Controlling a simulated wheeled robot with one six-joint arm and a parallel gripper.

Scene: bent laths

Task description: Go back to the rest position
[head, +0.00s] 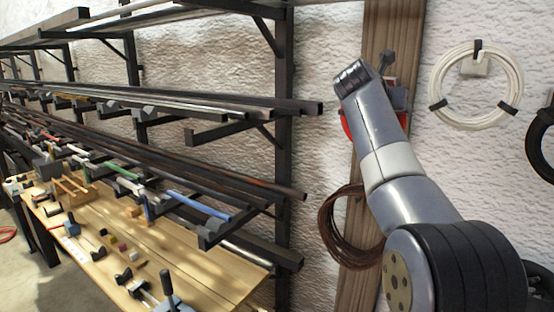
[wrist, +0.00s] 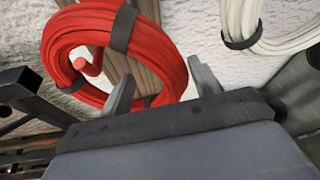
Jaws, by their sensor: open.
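My gripper (wrist: 164,78) is open and empty in the wrist view, its two grey fingers standing apart. A coil of red hose (wrist: 62,38) hangs on a wooden post (wrist: 148,10) beyond the fingers. The left finger overlaps the coil in the picture; I cannot tell whether they touch. In the head view my arm is raised at the right, and its end hides most of the red coil (head: 347,122). Only part of my gripper (head: 388,62) shows there, against the post.
A white cable coil (head: 434,82) hangs on the wall to the right. A brown coil (head: 342,232) hangs below the red one. At the left stand a dark rack (head: 283,150) of long bars and a wooden bench (head: 190,262) with clamps and small blocks.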

